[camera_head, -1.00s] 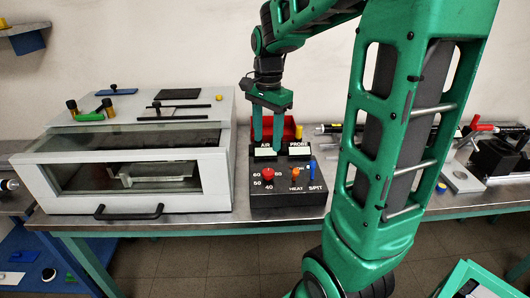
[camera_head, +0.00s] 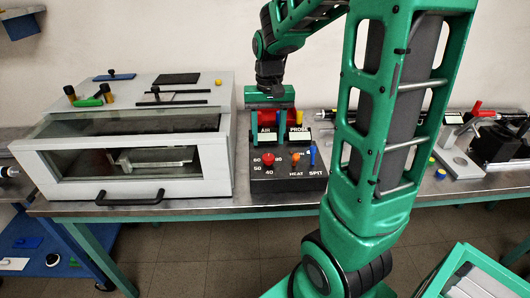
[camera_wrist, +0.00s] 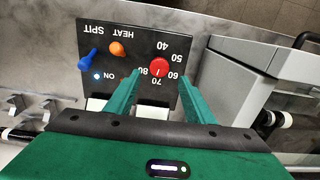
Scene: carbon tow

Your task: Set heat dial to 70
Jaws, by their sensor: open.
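The black control box (camera_head: 288,184) stands on the bench with its red heat dial (camera_head: 267,158) at the front left. In the wrist view the red dial (camera_wrist: 159,67) appears upside down among the marks 40 to 80. A white pointer line shows on the side toward 70, but its exact reading is too small to tell. My gripper (camera_head: 267,141) is open and points down just behind and above the dial. In the wrist view its two green fingers (camera_wrist: 162,73) stand apart on either side of the dial, with nothing between them.
The orange knob (camera_head: 295,156) and blue switch (camera_head: 313,155) sit right of the dial. A red bin (camera_head: 291,120) is behind. A grey chamber with a glass front (camera_head: 130,130) stands close on the left.

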